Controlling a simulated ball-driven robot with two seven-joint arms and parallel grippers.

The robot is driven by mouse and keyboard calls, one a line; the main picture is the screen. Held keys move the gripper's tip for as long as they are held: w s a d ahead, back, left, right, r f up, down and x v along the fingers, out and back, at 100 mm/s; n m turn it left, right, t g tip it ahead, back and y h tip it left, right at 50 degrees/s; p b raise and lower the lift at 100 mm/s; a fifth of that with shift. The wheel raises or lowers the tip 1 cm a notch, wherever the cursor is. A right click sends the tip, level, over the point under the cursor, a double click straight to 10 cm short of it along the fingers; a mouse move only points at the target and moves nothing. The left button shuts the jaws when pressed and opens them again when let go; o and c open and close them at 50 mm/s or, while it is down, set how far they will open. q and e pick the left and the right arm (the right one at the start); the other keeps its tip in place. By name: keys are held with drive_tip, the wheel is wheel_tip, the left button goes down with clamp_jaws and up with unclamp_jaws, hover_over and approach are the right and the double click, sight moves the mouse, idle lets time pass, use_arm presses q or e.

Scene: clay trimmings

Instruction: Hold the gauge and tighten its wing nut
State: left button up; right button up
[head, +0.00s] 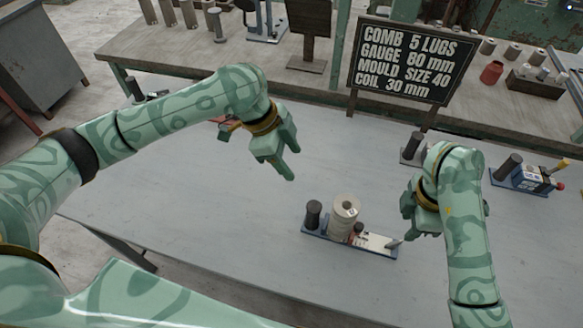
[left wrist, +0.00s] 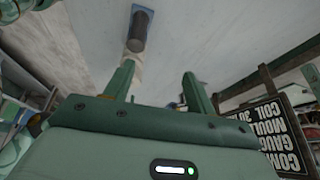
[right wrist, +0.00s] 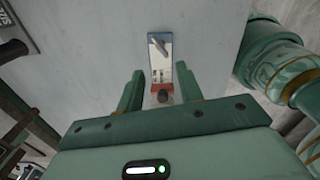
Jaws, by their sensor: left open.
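The gauge stands on the near middle of the table. It has a blue base (head: 317,234), a black upright handle (head: 313,213), a pale spool-like cylinder (head: 343,217) and a white plate (head: 376,241) with a slanted grey peg (head: 393,244). I cannot make out which small part is the wing nut. My left gripper (head: 287,163) is open and empty, above and behind the gauge; the handle shows ahead in the left wrist view (left wrist: 139,30). My right gripper (head: 408,222) is open and empty near the gauge's right end; the white plate shows beyond its fingers (right wrist: 160,65).
A sign (head: 409,62) stands at the back of the table. A small stand with a dark post (head: 412,146) is behind my right arm. A blue device (head: 525,178) lies at the far right. The table front left of the gauge is clear.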

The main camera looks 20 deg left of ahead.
sight(316, 214)
use_arm(q)
drive_tip(key=shift+m+g, duration=0.6)
drive_tip(key=shift+m, duration=0.1)
drive_tip(key=s+x, duration=0.1)
drive_tip(key=x, duration=0.4)
drive_tip(key=s+x, duration=0.1)
drive_tip(key=x, duration=0.5)
drive_tip(key=s+d+x, duration=0.1)
drive_tip(key=x, duration=0.4)
drive_tip(key=shift+s+d+f, duration=0.1)
drive_tip(key=shift+d+f, duration=0.05)
drive_tip(key=shift+d, duration=0.05)
